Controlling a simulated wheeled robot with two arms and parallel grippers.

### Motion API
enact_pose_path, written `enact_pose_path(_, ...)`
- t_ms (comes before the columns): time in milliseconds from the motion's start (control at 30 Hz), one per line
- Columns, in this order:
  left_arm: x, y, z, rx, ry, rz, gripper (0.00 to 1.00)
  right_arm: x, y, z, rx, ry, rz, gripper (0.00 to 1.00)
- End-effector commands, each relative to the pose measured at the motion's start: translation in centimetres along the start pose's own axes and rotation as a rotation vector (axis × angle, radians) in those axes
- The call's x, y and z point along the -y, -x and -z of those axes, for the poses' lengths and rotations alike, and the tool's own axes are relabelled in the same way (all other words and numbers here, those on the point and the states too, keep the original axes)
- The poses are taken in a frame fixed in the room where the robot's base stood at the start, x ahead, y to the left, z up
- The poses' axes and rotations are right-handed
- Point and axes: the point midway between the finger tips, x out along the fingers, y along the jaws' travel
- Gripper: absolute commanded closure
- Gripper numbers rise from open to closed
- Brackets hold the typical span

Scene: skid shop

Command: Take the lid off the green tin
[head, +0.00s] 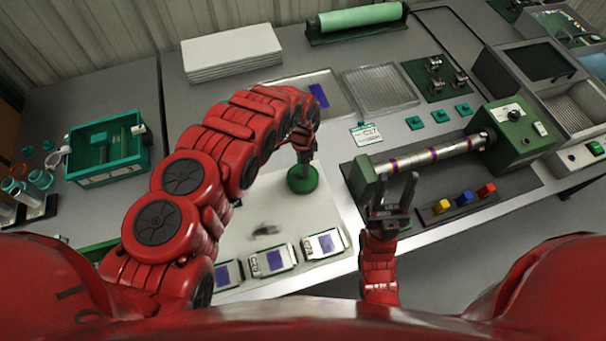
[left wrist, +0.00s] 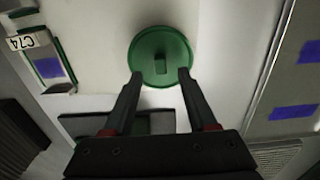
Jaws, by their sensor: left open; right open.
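The green tin (head: 303,181) stands on the white mat (head: 330,208), seen from above with its round green lid on top. In the left wrist view the lid (left wrist: 147,50) shows a small raised knob (left wrist: 161,64) at its middle. My left gripper (head: 304,158) is over the tin, pointing down. In the left wrist view the left gripper (left wrist: 160,74) is open, its fingertips on either side of the knob; I cannot tell whether they touch the lid. My right gripper (head: 395,192) is open and empty, to the right of the tin. The tin's body is mostly hidden beneath the lid.
Several framed cards (head: 272,261) lie along the mat's front edge. A green machine with a long roller (head: 425,157) stands to the right, near my right gripper. A teal crate (head: 108,150) is at the left. A blurred dark item (head: 266,230) lies on the mat.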

Motion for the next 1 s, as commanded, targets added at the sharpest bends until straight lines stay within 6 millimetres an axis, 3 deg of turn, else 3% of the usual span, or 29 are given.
enact_pose_path(200,-0.1,-1.6,0.2,-0.002,0.000,0.002,0.43,-0.1,-1.4,0.2,0.000,0.000,0.000,0.50)
enact_pose_path(400,-0.1,-3.3,0.2,-0.002,-0.001,0.001,0.43,-0.1,-1.1,0.2,0.000,0.000,0.000,0.50)
enact_pose_path(867,0.0,-3.9,0.1,0.000,-0.001,0.002,0.43,-0.1,-1.1,0.2,0.000,0.000,0.000,0.50)
enact_pose_path(1000,0.0,-3.9,0.1,0.000,-0.001,0.002,0.66,-0.1,-1.1,0.2,0.000,0.000,0.000,0.50)
